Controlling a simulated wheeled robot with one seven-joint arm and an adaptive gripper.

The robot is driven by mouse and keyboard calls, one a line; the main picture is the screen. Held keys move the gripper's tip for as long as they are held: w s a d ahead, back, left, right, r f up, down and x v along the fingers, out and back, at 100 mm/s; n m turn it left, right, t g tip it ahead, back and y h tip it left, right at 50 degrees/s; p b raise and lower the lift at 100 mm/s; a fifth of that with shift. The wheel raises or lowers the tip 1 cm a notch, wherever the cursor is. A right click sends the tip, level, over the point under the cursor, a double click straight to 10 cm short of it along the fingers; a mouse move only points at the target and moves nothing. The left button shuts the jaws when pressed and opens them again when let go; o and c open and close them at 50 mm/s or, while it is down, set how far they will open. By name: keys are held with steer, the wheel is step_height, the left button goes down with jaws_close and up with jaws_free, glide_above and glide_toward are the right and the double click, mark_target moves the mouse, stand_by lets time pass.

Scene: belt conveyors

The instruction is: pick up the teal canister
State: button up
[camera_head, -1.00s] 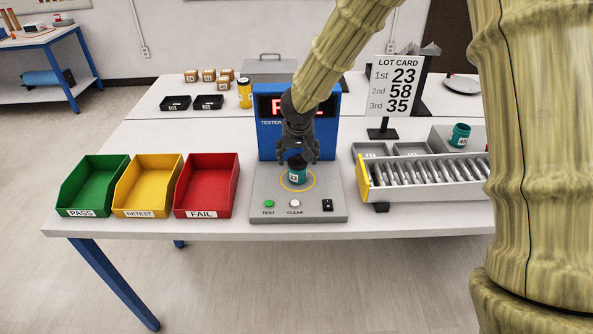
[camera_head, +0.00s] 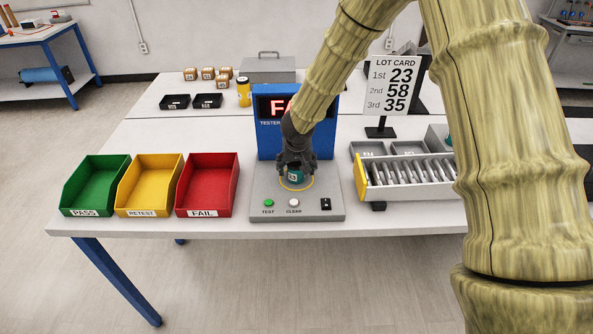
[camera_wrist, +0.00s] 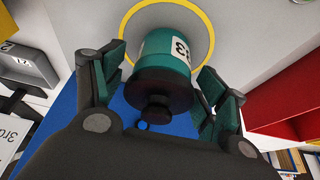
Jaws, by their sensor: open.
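The teal canister (camera_head: 295,176) stands inside the yellow ring on the grey plate of the tester (camera_head: 328,200). Its upper part is hidden by my gripper (camera_head: 296,172) in the head view. In the wrist view the canister (camera_wrist: 165,60) shows a dark knobbed top and a white label. My gripper (camera_wrist: 163,95) is open, with one finger on each side of the canister. Gaps show between the fingers and the canister's sides. A second teal canister shows only as a sliver (camera_head: 448,141) behind my arm at the right.
Green PASS (camera_head: 95,190), yellow RETEST (camera_head: 148,190) and red FAIL (camera_head: 206,190) bins stand left of the tester. A roller rack (camera_head: 408,172) and the lot card (camera_head: 394,85) stand to its right. The tester's blue display box (camera_head: 268,135) rises directly behind the plate.

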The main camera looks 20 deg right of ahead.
steer(key=c, duration=1)
steer(key=shift+c, duration=0.3)
